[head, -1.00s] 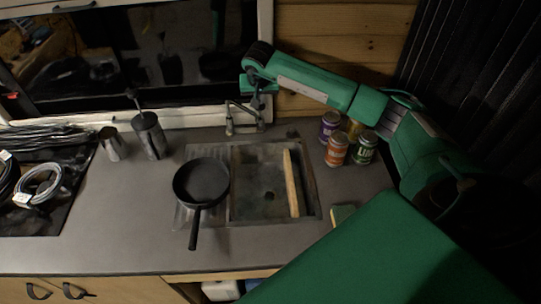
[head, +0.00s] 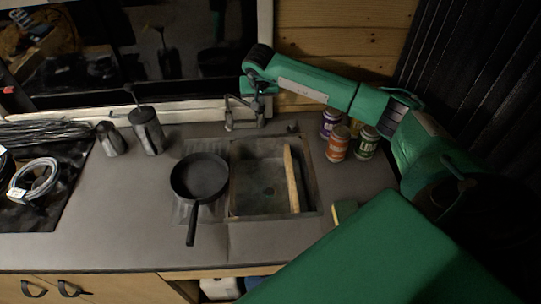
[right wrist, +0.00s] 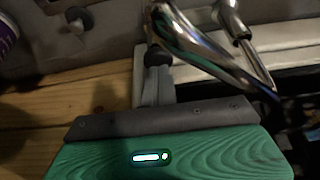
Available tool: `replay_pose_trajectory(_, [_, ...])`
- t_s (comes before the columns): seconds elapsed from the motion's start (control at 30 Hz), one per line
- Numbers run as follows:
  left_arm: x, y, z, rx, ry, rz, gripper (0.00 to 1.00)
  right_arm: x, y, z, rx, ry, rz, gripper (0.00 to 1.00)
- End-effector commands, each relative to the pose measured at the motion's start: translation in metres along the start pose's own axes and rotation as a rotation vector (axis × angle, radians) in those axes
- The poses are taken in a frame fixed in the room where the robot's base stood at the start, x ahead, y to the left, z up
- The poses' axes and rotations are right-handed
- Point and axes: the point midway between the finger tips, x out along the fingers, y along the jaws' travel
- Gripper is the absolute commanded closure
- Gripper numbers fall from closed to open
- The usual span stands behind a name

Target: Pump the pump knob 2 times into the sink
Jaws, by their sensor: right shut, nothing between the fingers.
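A small dark pump knob (head: 292,127) stands on the counter behind the sink's back right corner; what appears to be the same knob shows at the upper left of the right wrist view (right wrist: 78,18). The grey sink (head: 262,213) is set into the counter, with a metal faucet (head: 229,118) at its back edge. My right gripper (head: 261,92) is shut and empty, above and just behind the faucet, left of the knob and apart from it. In the right wrist view its fingers (right wrist: 157,70) are closed beside the shiny faucet (right wrist: 205,45). My left gripper is out of view.
A black frying pan (head: 199,177) sits on the sink's left side. A wooden board (head: 291,178) lies across the basin. Several cans (head: 338,144) stand right of the knob. A sponge (head: 343,212) lies at front right. A window frame (head: 190,108) runs behind the counter.

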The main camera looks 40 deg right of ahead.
Motion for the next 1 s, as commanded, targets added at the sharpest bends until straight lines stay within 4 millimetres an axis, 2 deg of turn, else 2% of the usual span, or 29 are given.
replay_pose_trajectory(0.27, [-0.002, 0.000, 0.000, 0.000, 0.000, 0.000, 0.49, -0.002, 0.000, 0.000, -0.002, -0.004, 0.003, 1.00])
replay_pose_trajectory(1.0, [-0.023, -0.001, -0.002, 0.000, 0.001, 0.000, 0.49, -0.042, 0.001, -0.017, -0.001, -0.002, 0.002, 1.00])
